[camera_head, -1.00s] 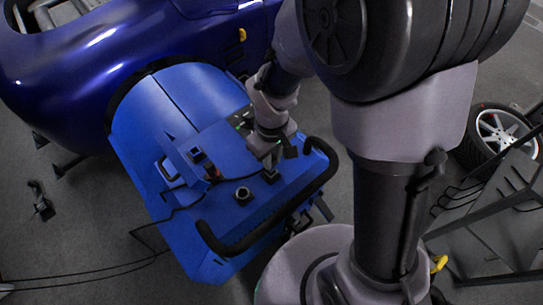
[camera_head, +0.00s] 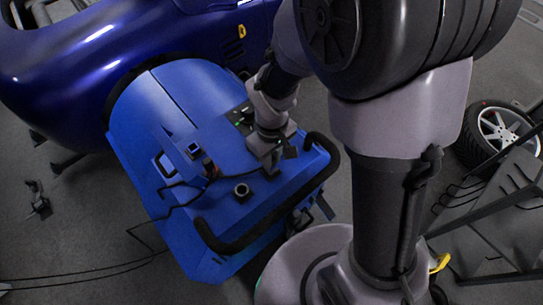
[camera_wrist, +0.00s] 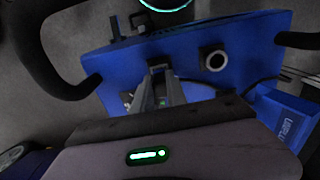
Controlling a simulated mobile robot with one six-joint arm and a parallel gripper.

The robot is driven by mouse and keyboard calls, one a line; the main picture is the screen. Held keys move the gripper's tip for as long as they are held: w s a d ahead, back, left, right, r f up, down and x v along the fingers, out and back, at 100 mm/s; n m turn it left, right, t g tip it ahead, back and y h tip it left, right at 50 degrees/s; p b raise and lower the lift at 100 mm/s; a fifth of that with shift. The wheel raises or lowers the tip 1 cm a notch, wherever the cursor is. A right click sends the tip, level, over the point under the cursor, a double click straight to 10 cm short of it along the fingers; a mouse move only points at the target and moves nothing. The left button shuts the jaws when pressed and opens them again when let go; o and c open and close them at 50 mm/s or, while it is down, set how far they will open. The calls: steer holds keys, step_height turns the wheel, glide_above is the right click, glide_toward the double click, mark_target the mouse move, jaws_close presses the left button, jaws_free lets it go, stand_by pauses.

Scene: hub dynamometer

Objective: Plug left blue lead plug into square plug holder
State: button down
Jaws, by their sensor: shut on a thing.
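My gripper (camera_head: 268,168) is low over the top of the blue hub dynamometer (camera_head: 195,95), near its black handle bar. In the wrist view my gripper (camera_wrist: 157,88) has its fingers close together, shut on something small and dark. The fingers hide most of it, so I cannot make out a blue plug. A dark squarish block (camera_wrist: 158,64) is at the fingertips; I cannot tell whether it is the held plug or the square holder. A round black holder (camera_head: 241,191) stands beside my gripper; it also shows in the wrist view (camera_wrist: 215,61).
The black handle bar (camera_head: 246,236) rises along the near edge of the dynamometer. A black cable (camera_head: 178,207) crosses its top. A small square-topped part (camera_head: 193,150) stands farther left. The dark blue car (camera_head: 75,85) is behind, and a wheel (camera_head: 496,130) is at the right.

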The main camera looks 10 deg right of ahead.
steer(key=shift+f, duration=0.35)
steer(key=c, duration=1.3)
jaws_free()
steer(key=shift+o, duration=0.2)
step_height(320, 180, up, 18)
steer(key=p, duration=0.7)
steer(key=shift+f, duration=0.25)
